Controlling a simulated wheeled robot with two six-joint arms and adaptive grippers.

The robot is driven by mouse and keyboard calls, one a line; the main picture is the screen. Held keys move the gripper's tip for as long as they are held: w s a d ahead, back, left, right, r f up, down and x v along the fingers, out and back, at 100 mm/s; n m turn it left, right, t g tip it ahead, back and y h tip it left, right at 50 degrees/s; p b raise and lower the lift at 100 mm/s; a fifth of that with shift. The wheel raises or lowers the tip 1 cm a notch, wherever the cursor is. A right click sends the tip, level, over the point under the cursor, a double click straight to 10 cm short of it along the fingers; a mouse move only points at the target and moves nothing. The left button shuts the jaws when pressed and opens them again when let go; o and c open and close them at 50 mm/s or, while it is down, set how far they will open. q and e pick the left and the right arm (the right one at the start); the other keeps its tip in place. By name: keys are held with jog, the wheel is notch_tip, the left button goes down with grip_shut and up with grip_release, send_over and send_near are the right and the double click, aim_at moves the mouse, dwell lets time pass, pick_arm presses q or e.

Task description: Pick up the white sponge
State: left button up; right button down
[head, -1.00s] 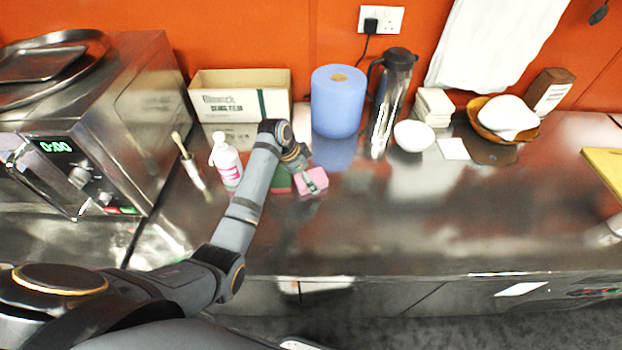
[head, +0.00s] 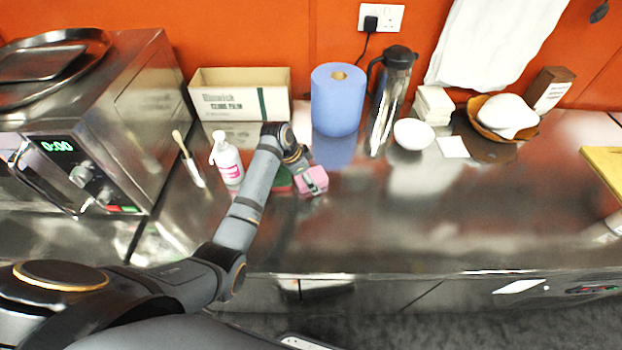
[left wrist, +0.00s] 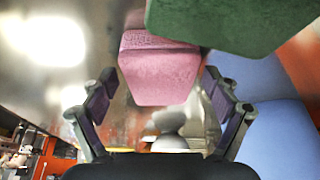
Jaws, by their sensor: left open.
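No sponge that is clearly white shows near my gripper. A pink sponge-like block (head: 316,174) lies on the steel counter, with a green block (head: 283,180) just left of it, partly hidden by my arm. My left gripper (head: 308,184) is at the pink block. In the left wrist view, my left gripper (left wrist: 157,88) is open, its fingers to either side of the pink block (left wrist: 158,75). I cannot tell whether they touch it. The green block (left wrist: 235,22) is at the top right there. My right gripper is not in view.
A white pump bottle (head: 228,163) stands left of my forearm. Behind are a cardboard box (head: 240,103), a blue roll (head: 338,105) and a steel flask (head: 388,105). A white bowl (head: 413,135) and a white stack (head: 433,106) stand right. The front-right counter is clear.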

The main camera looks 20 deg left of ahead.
aim_at(315, 176)
pick_arm(q)
jog(key=c, duration=0.9)
jog(key=shift+o, duration=0.2)
jog(key=shift+b, duration=0.3)
jog(key=r, duration=0.1)
jog(key=r+b, duration=0.1)
jog(key=r, duration=0.2)
jog(key=shift+s+d+r, duration=0.1)
jog(key=shift+s, duration=0.15)
jog(key=s+d+r+p, duration=0.3)
jog(key=s+r, duration=0.6)
jog(key=s, duration=0.4)
jog(key=shift+r+p, duration=0.15)
jog(key=shift+p, duration=0.6)
